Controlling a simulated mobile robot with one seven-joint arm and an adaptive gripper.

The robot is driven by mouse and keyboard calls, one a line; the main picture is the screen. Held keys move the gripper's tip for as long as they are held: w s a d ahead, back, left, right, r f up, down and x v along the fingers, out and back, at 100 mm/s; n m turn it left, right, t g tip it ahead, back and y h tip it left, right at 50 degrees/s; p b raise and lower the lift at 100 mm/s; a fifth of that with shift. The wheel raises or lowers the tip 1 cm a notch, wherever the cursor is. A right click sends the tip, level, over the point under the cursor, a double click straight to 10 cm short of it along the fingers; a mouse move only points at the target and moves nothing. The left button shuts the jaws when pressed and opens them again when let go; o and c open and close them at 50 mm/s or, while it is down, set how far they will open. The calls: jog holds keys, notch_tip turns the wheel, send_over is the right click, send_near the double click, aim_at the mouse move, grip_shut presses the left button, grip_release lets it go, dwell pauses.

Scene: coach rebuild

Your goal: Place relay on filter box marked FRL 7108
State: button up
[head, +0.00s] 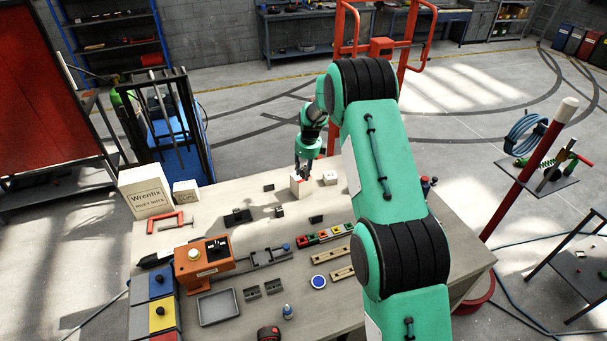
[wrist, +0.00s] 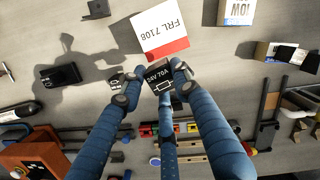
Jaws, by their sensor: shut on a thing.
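The filter box (wrist: 160,32) is a white block with a red band, its lettering starting FRL 710; I cannot be sure of the last digit. It stands on the workbench in the head view (head: 297,188). My gripper (wrist: 154,86) is shut on the relay (wrist: 159,77), a small black block with white lettering and a white symbol. In the wrist view the relay appears beside the box's red-banded edge; I cannot tell whether they touch. In the head view my gripper (head: 304,174) is right above the box, and the relay is not clearly visible.
Another small white box (head: 330,178) stands close on the right. Dark blocks (head: 238,217) lie on the bench (head: 225,188) in front. An orange unit (head: 203,262), a grey tray (head: 217,307) and a red clamp (head: 170,222) are further left.

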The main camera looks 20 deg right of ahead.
aim_at(303, 174)
jog(key=shift+w+d+f, duration=0.1)
jog(key=shift+w+d, duration=0.1)
jog(key=shift+w, duration=0.95)
jog(key=shift+f+p, duration=0.55)
jog(key=shift+f, duration=1.2)
jog(key=shift+f, duration=0.15)
jog(key=o, duration=1.2)
jog(key=r, duration=0.4)
jog(key=s+r+b, duration=0.1)
jog(key=r, duration=0.3)
jog(key=s+r+b, duration=0.1)
jog(key=r, duration=0.3)
jog(key=shift+d+r, duration=0.1)
jog(key=shift+d, duration=0.1)
jog(key=shift+w, duration=0.1)
